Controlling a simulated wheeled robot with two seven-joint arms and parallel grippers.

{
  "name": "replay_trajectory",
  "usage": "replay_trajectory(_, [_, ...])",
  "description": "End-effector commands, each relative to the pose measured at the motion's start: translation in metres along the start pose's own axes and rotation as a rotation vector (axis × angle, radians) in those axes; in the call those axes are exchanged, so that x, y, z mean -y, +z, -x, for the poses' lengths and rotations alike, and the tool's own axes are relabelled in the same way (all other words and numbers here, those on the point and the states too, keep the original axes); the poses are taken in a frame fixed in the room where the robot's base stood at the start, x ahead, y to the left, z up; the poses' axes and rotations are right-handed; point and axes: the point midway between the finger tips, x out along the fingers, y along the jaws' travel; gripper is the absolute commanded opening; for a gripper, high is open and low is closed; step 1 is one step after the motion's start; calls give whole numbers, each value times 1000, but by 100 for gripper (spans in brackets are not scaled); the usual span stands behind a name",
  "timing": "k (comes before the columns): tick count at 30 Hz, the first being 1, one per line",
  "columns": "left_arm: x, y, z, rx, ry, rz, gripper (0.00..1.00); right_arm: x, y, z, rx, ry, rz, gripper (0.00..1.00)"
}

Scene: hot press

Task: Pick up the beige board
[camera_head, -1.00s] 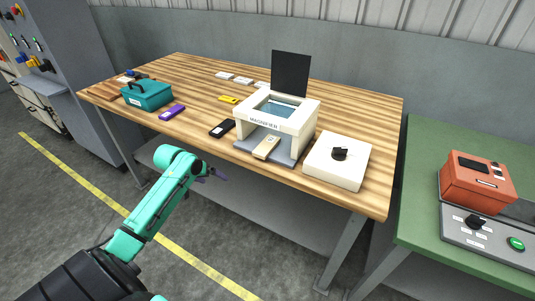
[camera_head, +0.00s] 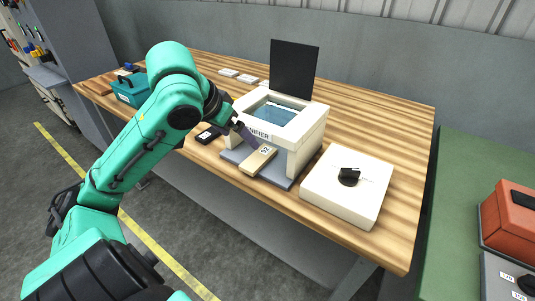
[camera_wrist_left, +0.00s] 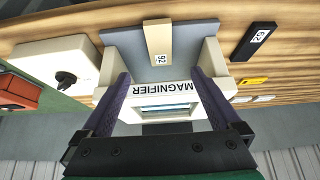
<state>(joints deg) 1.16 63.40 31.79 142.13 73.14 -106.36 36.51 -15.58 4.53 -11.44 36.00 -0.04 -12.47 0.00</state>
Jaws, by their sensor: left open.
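The beige board (camera_head: 258,160) is a small flat piece with a label at its far end. It lies on the grey base plate (camera_head: 288,182) of the white magnifier (camera_head: 309,128), sticking out at the front. In the left wrist view the beige board (camera_wrist_left: 158,38) is beyond and between the fingers. My left gripper (camera_head: 247,137) is open and empty, its purple fingers just above and to the left of the board's labelled end in the head view. In the wrist view its two fingers (camera_wrist_left: 163,85) are spread apart. The right gripper is not in view.
A black board (camera_head: 207,135) lies left of the magnifier. A white box with a black knob (camera_head: 345,187) stands to its right. A dark upright panel (camera_head: 294,68) rises behind. A teal toolbox (camera_head: 128,92) is at the far left. The table's right rear is clear.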

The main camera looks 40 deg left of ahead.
Motion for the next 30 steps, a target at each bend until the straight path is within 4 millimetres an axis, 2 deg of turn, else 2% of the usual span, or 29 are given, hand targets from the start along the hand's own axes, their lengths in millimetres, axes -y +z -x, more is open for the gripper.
replay_trajectory(4, [0,3,-42,9,0,-1,98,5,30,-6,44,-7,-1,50])
replay_trajectory(7, [0,2,-65,6,-1,-1,98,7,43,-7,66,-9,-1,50])
replay_trajectory(10, [0,1,-79,4,0,0,98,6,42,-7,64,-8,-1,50])
replay_trajectory(13, [1,0,-91,3,-1,0,98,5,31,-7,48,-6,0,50])
replay_trajectory(16, [1,-1,-111,4,-3,0,98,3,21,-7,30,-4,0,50])
replay_trajectory(19, [0,-1,-127,2,0,0,98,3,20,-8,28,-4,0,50])
replay_trajectory(26, [0,-1,-134,0,1,1,98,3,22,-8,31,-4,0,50])
replay_trajectory(27, [0,-1,-134,0,1,1,94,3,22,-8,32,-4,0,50])
replay_trajectory(29, [0,-1,-133,0,1,1,71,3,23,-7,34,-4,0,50])
replay_trajectory(30, [0,-1,-133,0,1,1,55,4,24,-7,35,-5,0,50])
